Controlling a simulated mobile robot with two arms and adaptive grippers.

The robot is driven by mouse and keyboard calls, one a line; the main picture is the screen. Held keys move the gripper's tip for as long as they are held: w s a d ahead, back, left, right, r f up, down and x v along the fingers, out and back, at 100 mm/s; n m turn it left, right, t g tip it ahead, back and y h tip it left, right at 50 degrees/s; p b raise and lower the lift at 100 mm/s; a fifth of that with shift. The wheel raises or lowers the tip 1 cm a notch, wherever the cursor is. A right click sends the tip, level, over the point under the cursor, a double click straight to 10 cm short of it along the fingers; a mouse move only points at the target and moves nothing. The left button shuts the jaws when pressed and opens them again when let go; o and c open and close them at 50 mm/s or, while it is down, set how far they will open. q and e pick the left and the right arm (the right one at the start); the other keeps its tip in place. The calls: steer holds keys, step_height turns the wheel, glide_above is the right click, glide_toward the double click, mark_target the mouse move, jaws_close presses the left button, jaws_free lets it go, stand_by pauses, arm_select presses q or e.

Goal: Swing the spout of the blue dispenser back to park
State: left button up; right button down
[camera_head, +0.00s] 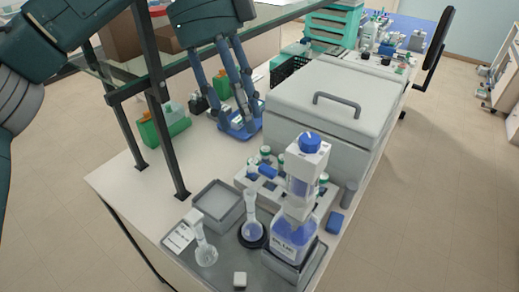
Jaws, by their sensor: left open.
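The blue dispenser stands on a grey tray at the front, a bottle of blue liquid (293,240) with a clear and white pump body and a blue knob (310,142) on top. A short blue piece that looks like its spout (268,171) points left from the pump, towards the area above a flask (252,229). How it joins the pump is hard to see. My left gripper (238,110) is open, fingers down, over a blue holder (240,131) behind and left of the dispenser, well apart from the spout. My right gripper is not in view.
A large lidded grey box (335,100) stands behind the dispenser. A white rack (247,177) with green-capped bottles is beside it. A square grey dish (218,203) and a second flask (205,250) sit at left. Dark shelf posts (165,140) rise at the left edge.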

arm_select(q)
steer(key=p, duration=0.1)
glide_above(260, 168)
steer(key=a, duration=0.2)
step_height(260, 168, down, 5)
steer(key=f, duration=0.1)
steer(key=d+f, duration=0.1)
steer(key=f+p, duration=0.1)
steer(key=shift+w+d+f, duration=0.25)
steer(key=shift+w, duration=0.1)
steer(key=shift+s+d+f, duration=0.1)
steer(key=shift+s+f, duration=0.1)
steer(key=shift+f, duration=0.2)
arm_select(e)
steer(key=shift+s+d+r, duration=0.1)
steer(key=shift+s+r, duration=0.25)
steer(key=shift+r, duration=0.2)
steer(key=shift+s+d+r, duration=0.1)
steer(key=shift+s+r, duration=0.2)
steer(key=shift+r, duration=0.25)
arm_select(q)
steer(key=shift+c, duration=0.3)
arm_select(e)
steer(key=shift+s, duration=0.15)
arm_select(q)
jaws_close()
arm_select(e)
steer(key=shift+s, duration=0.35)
